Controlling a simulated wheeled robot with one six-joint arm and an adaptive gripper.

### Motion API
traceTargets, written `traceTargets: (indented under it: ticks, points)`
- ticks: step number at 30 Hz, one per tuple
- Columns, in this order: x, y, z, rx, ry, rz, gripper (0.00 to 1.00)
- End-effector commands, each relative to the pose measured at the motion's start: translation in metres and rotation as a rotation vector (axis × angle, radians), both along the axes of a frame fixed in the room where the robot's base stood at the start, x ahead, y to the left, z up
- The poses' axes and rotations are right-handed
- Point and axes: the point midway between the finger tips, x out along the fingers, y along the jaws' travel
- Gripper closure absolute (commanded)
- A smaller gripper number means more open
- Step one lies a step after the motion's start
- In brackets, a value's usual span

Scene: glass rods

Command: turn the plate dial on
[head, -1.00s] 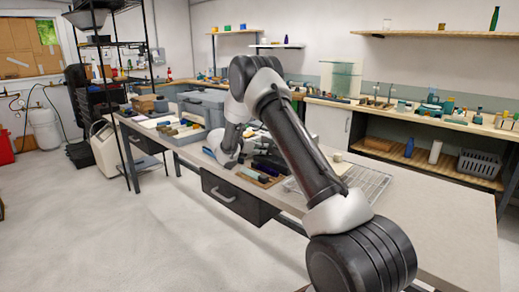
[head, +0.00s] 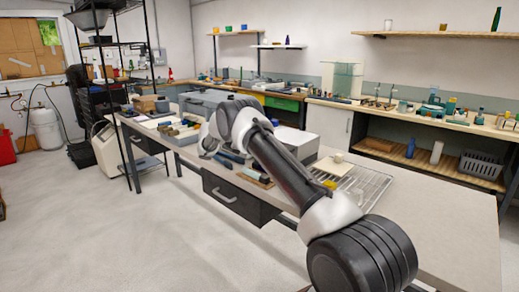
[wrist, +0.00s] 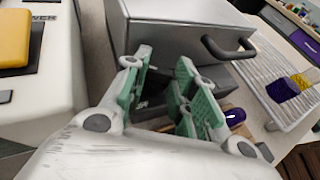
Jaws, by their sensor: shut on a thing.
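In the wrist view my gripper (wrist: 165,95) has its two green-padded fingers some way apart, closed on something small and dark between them. It lies where the plate dial would be, but the fingers hide most of it, and I cannot read its setting. A grey box (wrist: 180,12) with a black bar handle (wrist: 228,48) stands right beyond the fingers. A pale device (wrist: 60,90) with a dark panel lies at the left, with a yellow block (wrist: 14,38) on it. In the head view my arm largely hides the gripper and the dial.
A wire rack (wrist: 272,75) lies right of the grey box; it also shows in the head view (head: 372,190). A purple glossy piece (wrist: 236,117) lies near the right finger. A grey bin (head: 205,100) stands farther along the bench. The bench's near right end (head: 440,220) is clear.

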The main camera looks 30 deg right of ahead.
Motion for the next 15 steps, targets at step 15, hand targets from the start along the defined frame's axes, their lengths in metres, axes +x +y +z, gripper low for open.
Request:
traceTargets:
  ticks: [15]
  points:
    - [0.0007, 0.0, 0.0001, -0.001, 0.001, -0.038, 0.97]
